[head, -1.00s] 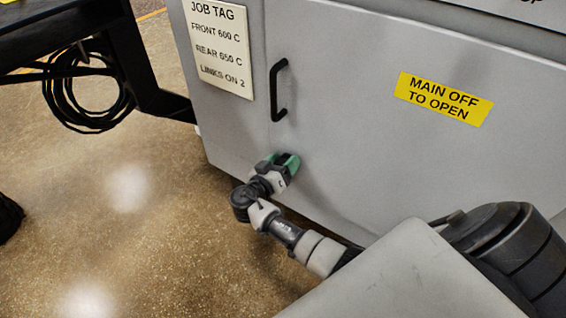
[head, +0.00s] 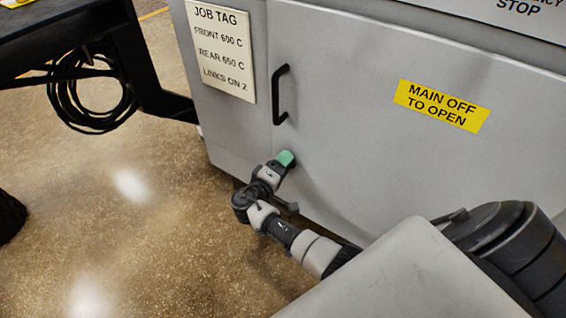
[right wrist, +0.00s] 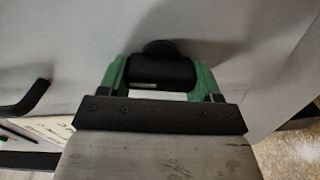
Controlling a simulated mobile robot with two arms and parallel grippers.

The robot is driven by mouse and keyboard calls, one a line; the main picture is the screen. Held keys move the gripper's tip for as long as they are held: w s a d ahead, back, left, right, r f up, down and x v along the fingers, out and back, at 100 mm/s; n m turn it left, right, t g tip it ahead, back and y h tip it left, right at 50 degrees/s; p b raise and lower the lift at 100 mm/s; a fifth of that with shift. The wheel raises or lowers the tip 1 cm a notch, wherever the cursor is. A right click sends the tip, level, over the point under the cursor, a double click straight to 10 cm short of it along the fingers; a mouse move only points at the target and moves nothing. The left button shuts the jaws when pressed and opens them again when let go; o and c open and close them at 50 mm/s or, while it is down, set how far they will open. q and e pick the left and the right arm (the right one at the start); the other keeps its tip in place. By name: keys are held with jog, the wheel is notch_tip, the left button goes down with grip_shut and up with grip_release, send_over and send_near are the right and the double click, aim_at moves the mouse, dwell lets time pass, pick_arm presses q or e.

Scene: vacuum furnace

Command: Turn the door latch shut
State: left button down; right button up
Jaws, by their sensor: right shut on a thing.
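The door latch is a black rounded piece (right wrist: 162,70) on the grey door (head: 370,140), seen in the right wrist view between two green fingers. My right gripper (head: 284,161) is at the lower left part of the door, below the door handle. It also shows in the right wrist view (right wrist: 160,82), shut on the latch from both sides. In the head view my gripper hides the latch. The latch's exact angle is hard to tell. My left gripper is not in view.
A black bar handle (head: 280,94) stands out from the door above my right gripper. A job tag (head: 222,48) and a yellow sign (head: 441,105) are on the cabinet. A black bench frame with a coiled cable (head: 92,100) is at left. The floor (head: 130,235) below is clear.

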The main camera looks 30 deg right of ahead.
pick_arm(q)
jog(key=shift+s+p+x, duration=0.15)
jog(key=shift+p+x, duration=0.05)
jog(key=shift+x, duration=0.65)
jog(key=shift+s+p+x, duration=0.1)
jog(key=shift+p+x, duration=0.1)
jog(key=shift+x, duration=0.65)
pick_arm(e)
jog(key=shift+f+n, duration=0.1)
jog(key=shift+n, duration=1.3)
jog(key=o, duration=0.9)
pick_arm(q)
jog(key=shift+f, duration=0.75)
pick_arm(e)
jog(key=v, duration=1.1)
jog(key=shift+f, duration=0.1)
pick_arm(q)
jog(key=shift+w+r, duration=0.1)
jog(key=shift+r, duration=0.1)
pick_arm(e)
jog(key=shift+d, duration=0.1)
